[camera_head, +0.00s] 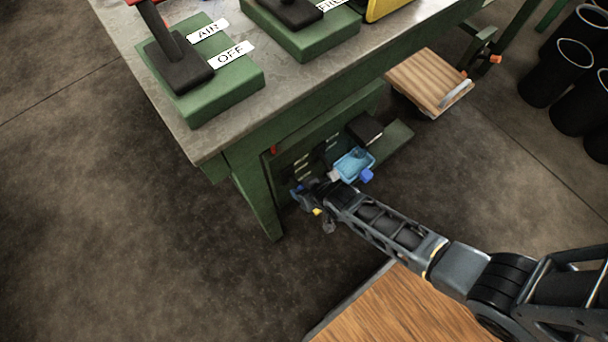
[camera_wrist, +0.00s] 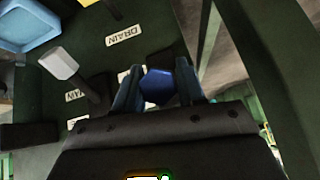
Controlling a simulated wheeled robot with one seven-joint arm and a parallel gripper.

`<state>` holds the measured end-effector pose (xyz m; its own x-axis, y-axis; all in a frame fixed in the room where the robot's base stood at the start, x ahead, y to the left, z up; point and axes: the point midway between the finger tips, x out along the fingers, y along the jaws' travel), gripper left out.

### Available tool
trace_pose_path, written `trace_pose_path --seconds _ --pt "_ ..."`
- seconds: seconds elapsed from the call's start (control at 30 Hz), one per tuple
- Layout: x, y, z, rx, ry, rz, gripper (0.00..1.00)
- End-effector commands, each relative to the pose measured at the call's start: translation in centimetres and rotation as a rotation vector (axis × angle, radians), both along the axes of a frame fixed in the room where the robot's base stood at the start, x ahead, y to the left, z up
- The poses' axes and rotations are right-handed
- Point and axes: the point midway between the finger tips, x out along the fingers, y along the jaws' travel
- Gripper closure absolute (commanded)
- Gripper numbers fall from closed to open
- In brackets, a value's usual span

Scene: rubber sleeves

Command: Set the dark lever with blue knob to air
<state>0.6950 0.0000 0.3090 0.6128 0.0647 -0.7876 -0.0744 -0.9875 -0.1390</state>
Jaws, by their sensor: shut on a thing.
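The blue knob (camera_wrist: 157,88) of the dark lever sits between the two fingers of my gripper (camera_wrist: 156,84) in the wrist view, and the fingers are shut on it. The lever's shaft is hidden behind the knob and gripper. In the head view my gripper (camera_head: 308,189) is at the left part of the green panel (camera_head: 285,162) under the bench. A white label (camera_wrist: 123,36) reading DRAIN is on the panel above the knob. Another label (camera_wrist: 122,76), left of the knob, is partly covered and unreadable. No AIR label is readable on this panel.
A lever with a pale grey knob (camera_wrist: 57,64) stands left of my gripper, near a light blue tray (camera_head: 352,163). On the bench top (camera_head: 213,143), a dark lever (camera_head: 178,62) stands on a green base with AIR and OFF labels. A wooden board (camera_head: 428,80) juts out at right.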

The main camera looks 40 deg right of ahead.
Motion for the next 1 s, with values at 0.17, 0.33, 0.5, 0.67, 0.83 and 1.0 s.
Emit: trace_pose_path --seconds 0.17,0.33,0.5,0.67,0.83,1.0 --pt "0.42 0.18 0.85 0.003 0.085 0.0 1.0" --pt "0.58 0.16 1.03 0.002 0.131 0.0 1.0" --pt "0.63 0.12 1.06 0.001 0.151 0.001 1.0" --pt "0.66 0.11 1.07 0.001 0.153 0.001 1.0" --pt "0.72 0.11 1.12 0.001 0.151 0.001 1.0" --pt "0.7 0.1 1.11 0.001 0.151 0.0 0.48"
